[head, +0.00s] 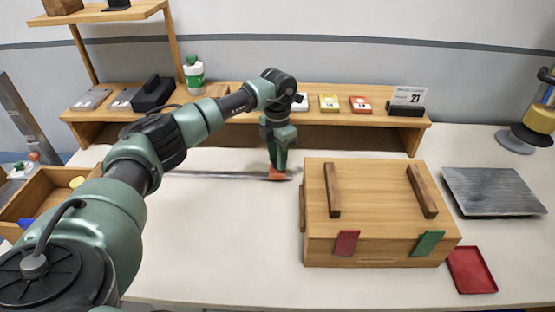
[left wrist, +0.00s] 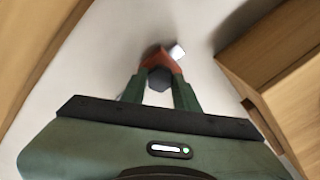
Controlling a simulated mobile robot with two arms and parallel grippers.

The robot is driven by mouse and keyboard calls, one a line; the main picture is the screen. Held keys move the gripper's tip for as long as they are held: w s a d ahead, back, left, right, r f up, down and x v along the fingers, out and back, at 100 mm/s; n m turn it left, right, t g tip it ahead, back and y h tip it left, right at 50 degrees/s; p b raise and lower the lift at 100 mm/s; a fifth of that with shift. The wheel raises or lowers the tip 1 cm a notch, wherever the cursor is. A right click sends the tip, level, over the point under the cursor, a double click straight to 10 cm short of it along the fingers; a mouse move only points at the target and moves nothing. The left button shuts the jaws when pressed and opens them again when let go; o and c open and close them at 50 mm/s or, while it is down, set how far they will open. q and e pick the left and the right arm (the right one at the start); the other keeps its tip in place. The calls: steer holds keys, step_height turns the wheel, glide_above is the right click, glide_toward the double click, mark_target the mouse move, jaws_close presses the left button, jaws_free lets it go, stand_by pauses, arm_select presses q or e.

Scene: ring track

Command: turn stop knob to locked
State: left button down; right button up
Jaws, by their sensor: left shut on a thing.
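A thin dark rail (head: 215,175) lies along the white table, left of the wooden box. My left gripper (head: 277,166) reaches straight down at the rail's right end. It is shut on the stop knob, a small dark faceted piece (left wrist: 157,80) between the green fingers (left wrist: 158,84) in the left wrist view. Orange (head: 277,174) shows at the fingertips in both views; I cannot tell whether it belongs to the fingers or the stop. The knob's turn angle and any lock mark are hidden or too small to read. My right gripper is not in view.
The wooden box (head: 380,190) with two dark bars stands close to the right of my gripper. A low shelf (head: 230,118) with small items runs behind. An open drawer (head: 30,205) is at left, and a grey plate (head: 492,191) and red tray (head: 471,270) at right. The front middle table is clear.

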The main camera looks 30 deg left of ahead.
arm_select(q)
steer(key=shift+m+b, duration=0.35)
steer(key=shift+m, duration=1.85)
steer(key=c, duration=1.1)
jaws_free()
steer(key=shift+o, duration=0.2)
steer(key=shift+r+b, duration=0.6)
steer(key=shift+r, duration=3.35)
